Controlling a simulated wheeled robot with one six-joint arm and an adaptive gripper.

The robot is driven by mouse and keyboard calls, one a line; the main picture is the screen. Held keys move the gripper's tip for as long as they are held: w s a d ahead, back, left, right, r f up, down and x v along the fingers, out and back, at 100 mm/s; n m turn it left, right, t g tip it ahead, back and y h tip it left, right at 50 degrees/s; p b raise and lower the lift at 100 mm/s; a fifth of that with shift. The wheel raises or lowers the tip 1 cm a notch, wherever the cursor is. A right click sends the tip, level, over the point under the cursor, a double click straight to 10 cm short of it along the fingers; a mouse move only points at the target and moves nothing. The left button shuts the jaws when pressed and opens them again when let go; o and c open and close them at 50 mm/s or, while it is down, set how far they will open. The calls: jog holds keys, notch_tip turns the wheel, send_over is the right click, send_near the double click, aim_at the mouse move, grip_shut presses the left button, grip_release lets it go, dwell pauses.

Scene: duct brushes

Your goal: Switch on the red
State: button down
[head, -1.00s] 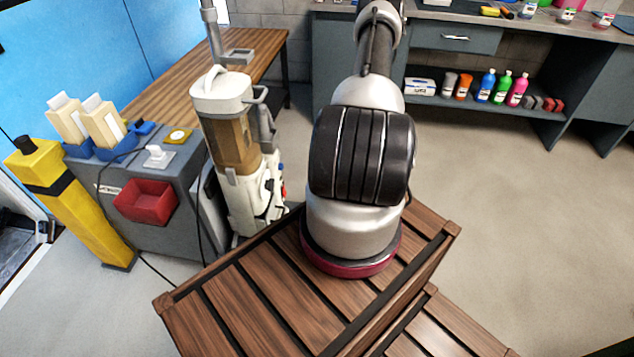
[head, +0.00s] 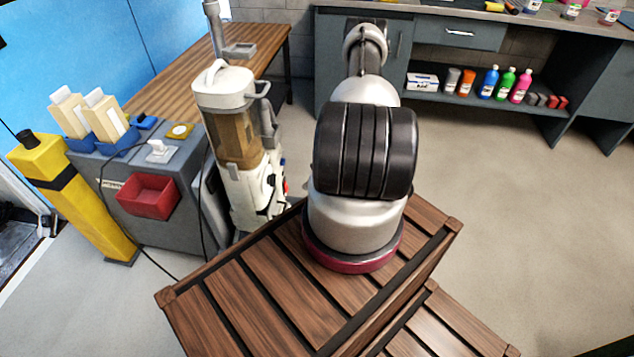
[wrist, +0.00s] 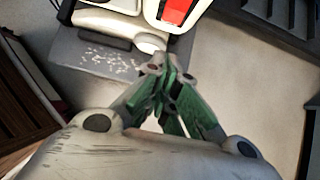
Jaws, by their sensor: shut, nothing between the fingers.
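An upright vacuum cleaner (head: 243,190) with a white body and a brownish clear bin stands left of my arm in the head view. A small red part (head: 285,186) shows on its right side, low down. In the wrist view a red switch-like patch (wrist: 176,11) sits in a white housing (wrist: 152,14) at the top edge, partly cut off. My gripper (wrist: 170,72) has green fingers closed together with nothing between them. Its tips point toward the white housing, just below the red patch in the picture; I cannot tell whether they touch. My gripper is hidden in the head view.
A grey cabinet (head: 165,215) with a red bin (head: 147,196) stands left of the vacuum, beside a yellow post (head: 85,205). A wooden bench (head: 190,80) is behind. A dark cable hangs near the vacuum. Open floor (head: 500,190) lies to the right.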

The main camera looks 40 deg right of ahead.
aim_at(286, 187)
jog(key=w+a+f, duration=0.2)
jog(key=w+a, duration=0.1)
jog(key=w, duration=0.1)
jog(key=shift+w+a+f, duration=0.25)
jog(key=shift+a+f, duration=0.05)
jog(key=shift+f, duration=0.1)
jog(key=shift+w+a+f, duration=0.15)
jog(key=shift+w, duration=0.05)
jog(key=shift+r, duration=0.2)
